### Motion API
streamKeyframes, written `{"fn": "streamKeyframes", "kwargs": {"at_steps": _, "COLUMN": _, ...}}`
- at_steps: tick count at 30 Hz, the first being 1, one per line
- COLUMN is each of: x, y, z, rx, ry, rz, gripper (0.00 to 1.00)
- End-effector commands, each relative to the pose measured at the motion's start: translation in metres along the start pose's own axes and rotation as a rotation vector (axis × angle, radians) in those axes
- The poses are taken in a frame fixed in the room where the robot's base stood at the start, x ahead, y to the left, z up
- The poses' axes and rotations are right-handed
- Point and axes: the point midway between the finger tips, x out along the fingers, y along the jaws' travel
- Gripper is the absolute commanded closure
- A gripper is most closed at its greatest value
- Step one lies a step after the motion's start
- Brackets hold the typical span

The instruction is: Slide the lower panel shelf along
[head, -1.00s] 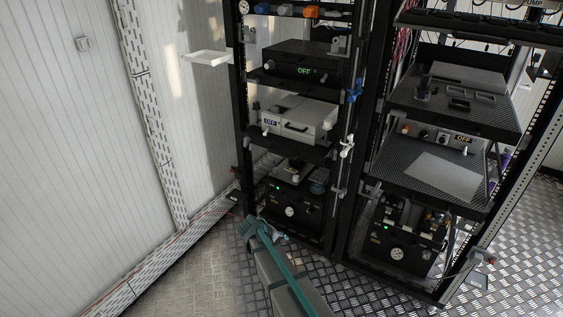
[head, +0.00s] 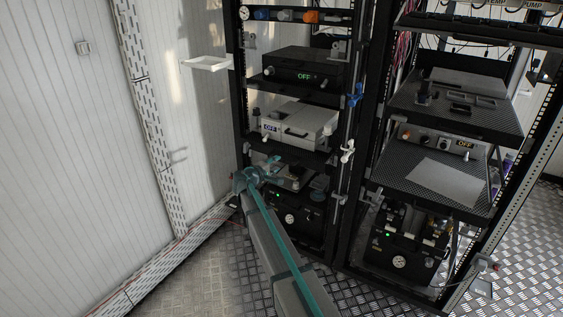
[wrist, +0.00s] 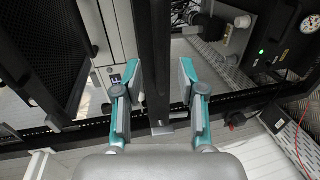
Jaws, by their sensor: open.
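The left rack has several dark shelves. One low shelf (head: 283,180) with small parts on it lies behind my gripper, under the shelf with the white box. The right rack has a dark mesh lower shelf (head: 400,180) bearing a pale flat plate; I cannot tell which one is the lower panel shelf. My gripper (head: 246,178) is in front of the left rack's left post at the low shelf's height. In the wrist view it is open (wrist: 158,95), its teal fingers on either side of a dark rack post (wrist: 151,60); contact is unclear.
The white box (head: 297,122) with an OFF display sits above my gripper. A black gauge unit (head: 295,215) stands below. A white tray (head: 207,64) juts out left of the rack. The metal floor (head: 190,280) at lower left is clear.

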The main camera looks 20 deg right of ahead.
Motion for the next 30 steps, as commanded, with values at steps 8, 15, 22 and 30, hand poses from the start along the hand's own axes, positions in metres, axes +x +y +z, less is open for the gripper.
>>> {"fn": "streamKeyframes", "kwargs": {"at_steps": 8, "x": 0.043, "y": 0.0, "z": -0.001, "rx": 0.001, "ry": -0.001, "rz": -0.001, "gripper": 0.6}}
{"fn": "streamKeyframes", "kwargs": {"at_steps": 15, "x": 0.055, "y": 0.0, "z": 0.0, "rx": 0.001, "ry": 0.0, "rz": -0.001, "gripper": 0.6}}
{"fn": "streamKeyframes", "kwargs": {"at_steps": 22, "x": 0.055, "y": 0.0, "z": 0.0, "rx": 0.001, "ry": 0.0, "rz": -0.001, "gripper": 0.6}}
{"fn": "streamKeyframes", "kwargs": {"at_steps": 30, "x": 0.055, "y": 0.0, "z": 0.0, "rx": 0.001, "ry": 0.0, "rz": -0.001, "gripper": 1.0}}
